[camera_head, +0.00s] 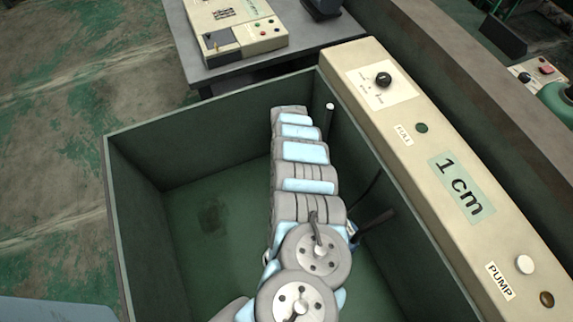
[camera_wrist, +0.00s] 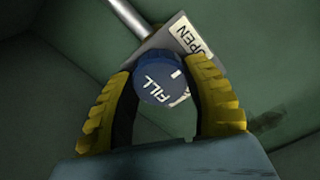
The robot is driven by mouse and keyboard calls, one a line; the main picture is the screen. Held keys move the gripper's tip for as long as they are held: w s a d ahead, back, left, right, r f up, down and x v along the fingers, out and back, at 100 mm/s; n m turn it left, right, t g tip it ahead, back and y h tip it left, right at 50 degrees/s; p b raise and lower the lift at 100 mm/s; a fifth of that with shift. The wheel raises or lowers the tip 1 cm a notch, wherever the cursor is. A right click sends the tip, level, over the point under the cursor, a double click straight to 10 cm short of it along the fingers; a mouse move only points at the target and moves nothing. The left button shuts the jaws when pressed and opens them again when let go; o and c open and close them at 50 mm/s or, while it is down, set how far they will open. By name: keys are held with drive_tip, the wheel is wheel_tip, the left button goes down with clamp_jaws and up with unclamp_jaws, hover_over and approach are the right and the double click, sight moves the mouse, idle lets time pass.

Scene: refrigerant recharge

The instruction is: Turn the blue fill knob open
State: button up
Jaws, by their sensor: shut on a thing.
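The blue fill knob (camera_wrist: 160,80) is round, with white FILL lettering and a short white mark on its face. It sits in front of a metal plate with an OPEN label (camera_wrist: 190,38), which shows at its upper right in the wrist view. My gripper (camera_wrist: 164,82) has its two yellow ribbed fingers on either side of the knob and is shut on it. In the head view my arm reaches down into the green bin (camera_head: 118,215). The knob and the gripper's fingers are hidden there behind the arm.
A metal pipe (camera_wrist: 128,16) runs to the plate. A beige panel (camera_head: 400,135) with a black knob (camera_head: 383,80), a 1 cm label and a PUMP button (camera_head: 525,264) runs along the bin's right side. A table with a beige device (camera_head: 235,30) stands behind. The bin walls surround my arm.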

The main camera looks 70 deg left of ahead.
idle(0.4)
drive_tip(key=o, duration=1.2)
drive_tip(key=shift+o, duration=0.2)
drive_tip(key=shift+r, duration=0.15)
wheel_tip(320, 180, up, 12)
